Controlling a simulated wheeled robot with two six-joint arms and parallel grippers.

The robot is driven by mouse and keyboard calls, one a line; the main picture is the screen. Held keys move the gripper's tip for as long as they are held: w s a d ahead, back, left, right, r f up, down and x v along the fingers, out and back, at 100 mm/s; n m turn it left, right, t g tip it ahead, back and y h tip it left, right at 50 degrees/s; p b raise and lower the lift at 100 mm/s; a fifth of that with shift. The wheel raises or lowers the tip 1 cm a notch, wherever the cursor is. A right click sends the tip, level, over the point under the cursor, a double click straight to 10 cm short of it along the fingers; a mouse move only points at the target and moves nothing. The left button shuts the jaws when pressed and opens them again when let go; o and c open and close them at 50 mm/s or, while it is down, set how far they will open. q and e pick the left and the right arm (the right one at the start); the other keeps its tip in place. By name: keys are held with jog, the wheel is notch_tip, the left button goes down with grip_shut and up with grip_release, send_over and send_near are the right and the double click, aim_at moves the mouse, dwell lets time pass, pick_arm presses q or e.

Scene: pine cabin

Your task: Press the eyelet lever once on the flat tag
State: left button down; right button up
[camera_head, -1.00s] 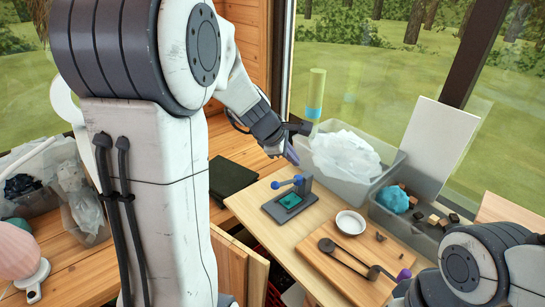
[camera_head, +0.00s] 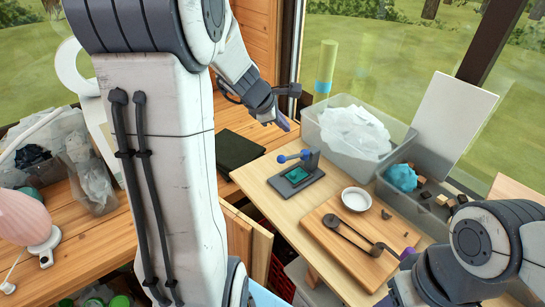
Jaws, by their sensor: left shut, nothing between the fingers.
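The eyelet press (camera_head: 311,160) stands on the pale wooden table, with a dark base. Its lever (camera_head: 291,156) has blue parts and sticks out to the left, raised above the base. The flat tag (camera_head: 297,175), green, lies on the base beneath the lever. My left gripper (camera_head: 284,122) is shut and empty, with purple fingertips. It appears above and behind the lever in the picture, apart from it. A purple tip of my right gripper (camera_head: 408,253) shows at the lower right, beside the wooden board; the rest is hidden by my arm.
A white bowl (camera_head: 356,199) and a wooden board (camera_head: 340,256) with a dark long-handled tool (camera_head: 350,238) are right of the press. Grey bins (camera_head: 398,133) stand behind. A dark flat box (camera_head: 239,151) lies to the left. Bare tabletop surrounds the press.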

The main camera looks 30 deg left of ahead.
aim_at(279, 157)
pick_arm(q)
jog(key=shift+s+a+f+b, duration=0.1)
jog(key=shift+s+f+b, duration=0.05)
jog(key=shift+f+b, duration=0.8)
jog(key=shift+s+f+b, duration=0.15)
jog(key=shift+f+b, duration=0.6)
jog(key=shift+f, duration=0.4)
jog(key=shift+s+a+f+b, duration=0.1)
jog(key=shift+s+f+b, duration=0.05)
jog(key=shift+f+b, duration=0.8)
jog(key=shift+d+f, duration=0.1)
jog(key=shift+f, duration=0.15)
jog(key=shift+d+f+b, duration=0.1)
jog(key=shift+f+b, duration=0.2)
jog(key=shift+b, duration=0.05)
jog(key=shift+s+f+b, duration=0.2)
jog(key=shift+f+b, duration=1.6)
jog(key=shift+f, duration=0.05)
dwell(0.8)
dwell(0.6)
jog(key=shift+w+r+p, duration=0.15)
jog(key=shift+r+p, duration=1)
jog(key=shift+w+r+p, duration=0.15)
jog(key=shift+r+p, duration=0.95)
jog(key=shift+r, duration=0.05)
